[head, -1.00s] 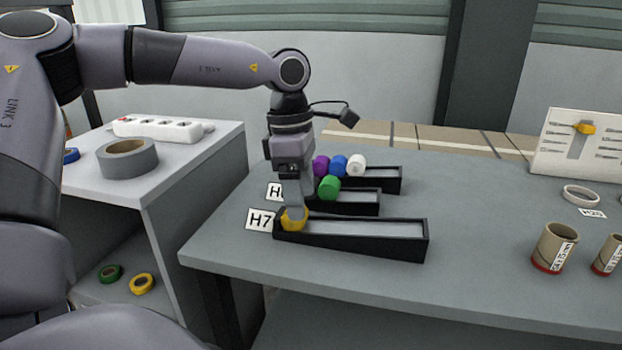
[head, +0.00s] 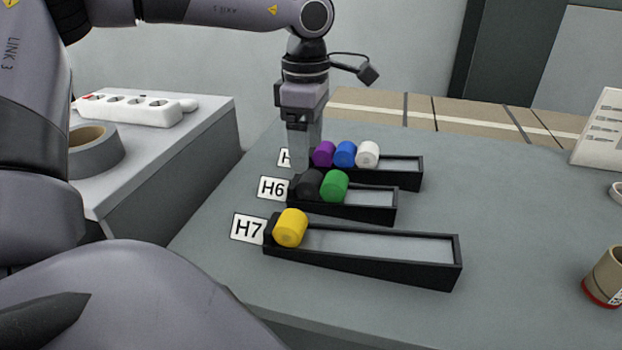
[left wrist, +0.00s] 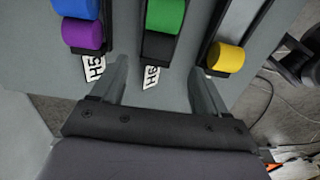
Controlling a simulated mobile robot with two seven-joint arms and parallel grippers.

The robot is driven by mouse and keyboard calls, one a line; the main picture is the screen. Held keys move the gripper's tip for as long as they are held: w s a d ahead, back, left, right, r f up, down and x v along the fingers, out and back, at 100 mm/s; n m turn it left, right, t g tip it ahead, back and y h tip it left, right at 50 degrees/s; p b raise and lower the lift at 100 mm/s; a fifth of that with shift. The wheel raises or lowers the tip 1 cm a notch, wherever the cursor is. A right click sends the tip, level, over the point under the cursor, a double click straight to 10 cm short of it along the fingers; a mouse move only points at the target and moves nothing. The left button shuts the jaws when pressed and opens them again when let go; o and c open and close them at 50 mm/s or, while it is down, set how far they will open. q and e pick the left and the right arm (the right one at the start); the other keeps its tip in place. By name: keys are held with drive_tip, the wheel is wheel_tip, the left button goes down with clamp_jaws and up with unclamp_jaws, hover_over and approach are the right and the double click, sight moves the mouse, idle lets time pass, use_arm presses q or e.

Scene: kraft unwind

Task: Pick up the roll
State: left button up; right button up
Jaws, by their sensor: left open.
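My left gripper (head: 303,160) is open and empty, pointing down by the left ends of the trays. In the head view its fingertips are near the black roll (head: 309,184), but contact is unclear. The black roll and a green roll (head: 334,185) lie in the H6 tray. A yellow roll (head: 290,228) lies at the left end of the H7 tray (head: 385,262). Purple (head: 324,153), blue (head: 345,154) and white (head: 368,154) rolls lie in the back tray. In the left wrist view the black roll (left wrist: 158,46) lies ahead, between the spread fingers. My right gripper is not seen.
A white side table at left holds a grey tape roll (head: 93,152) and a power strip (head: 130,109). A cardboard tube (head: 606,275) stands at the right edge.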

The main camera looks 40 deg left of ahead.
sight(307, 175)
use_arm(q)
wheel_tip(307, 175, down, 6)
drive_tip(key=shift+w+a+f, duration=0.1)
drive_tip(key=shift+w+f, duration=0.05)
drive_tip(key=shift+f, duration=0.1)
drive_tip(key=c, duration=1.1)
